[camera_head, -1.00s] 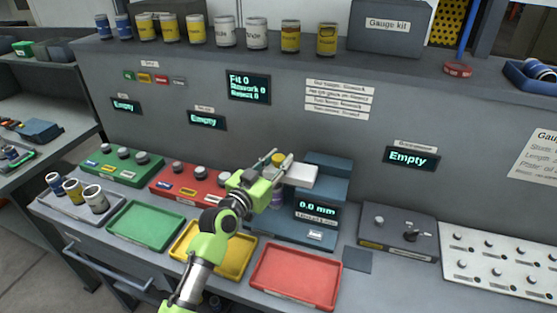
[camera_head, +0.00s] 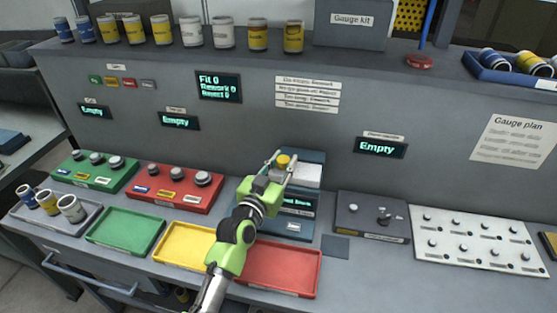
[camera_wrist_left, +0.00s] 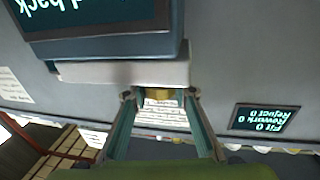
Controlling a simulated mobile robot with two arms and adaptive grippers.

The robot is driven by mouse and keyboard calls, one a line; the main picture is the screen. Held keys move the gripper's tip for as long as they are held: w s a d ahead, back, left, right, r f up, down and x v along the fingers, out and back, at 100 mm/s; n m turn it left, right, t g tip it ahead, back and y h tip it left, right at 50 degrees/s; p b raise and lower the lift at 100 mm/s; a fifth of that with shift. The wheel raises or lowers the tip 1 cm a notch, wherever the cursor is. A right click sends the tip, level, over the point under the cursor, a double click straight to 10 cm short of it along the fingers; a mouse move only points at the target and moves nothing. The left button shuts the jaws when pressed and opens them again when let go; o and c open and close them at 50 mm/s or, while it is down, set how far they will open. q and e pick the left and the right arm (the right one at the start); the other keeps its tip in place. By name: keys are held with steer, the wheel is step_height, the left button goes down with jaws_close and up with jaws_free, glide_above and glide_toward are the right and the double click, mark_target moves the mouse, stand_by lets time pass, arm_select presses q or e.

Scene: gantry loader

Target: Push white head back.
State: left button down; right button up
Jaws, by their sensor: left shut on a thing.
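The blue gauge station (camera_head: 300,222) stands on the bench with its white head (camera_head: 307,175) at its upper part. My left gripper (camera_head: 281,161) is at the head's left side, with a yellow knob-like piece between the fingers. In the left wrist view the white head (camera_wrist_left: 120,73) spans above the fingertips, and my left gripper (camera_wrist_left: 159,96) has a finger on each side of a narrow part at its edge. The jaws are shut on this part, though the contact is partly hidden. The station's screen (camera_wrist_left: 95,8) shows text ending in "back". My right gripper is not in view.
Green (camera_head: 125,231), yellow (camera_head: 186,244) and red (camera_head: 278,268) trays lie in front. A grey tray (camera_head: 88,222) with several cans is at left. A dark grey box (camera_head: 372,216) and a white board with pegs (camera_head: 470,243) stand at right. Cans line the shelf.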

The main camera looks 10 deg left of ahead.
arm_select(q)
steer(key=c, duration=1.8)
jaws_free()
steer(key=shift+d, duration=0.2)
steer(key=shift+o, duration=0.8)
steer(key=shift+d, duration=0.15)
steer(key=shift+s, duration=0.15)
steer(key=shift+s+a+f, duration=0.1)
steer(key=shift+s+a, duration=0.2)
steer(key=shift+s, duration=0.05)
steer(key=v, duration=1.1)
steer(key=shift+d, duration=0.1)
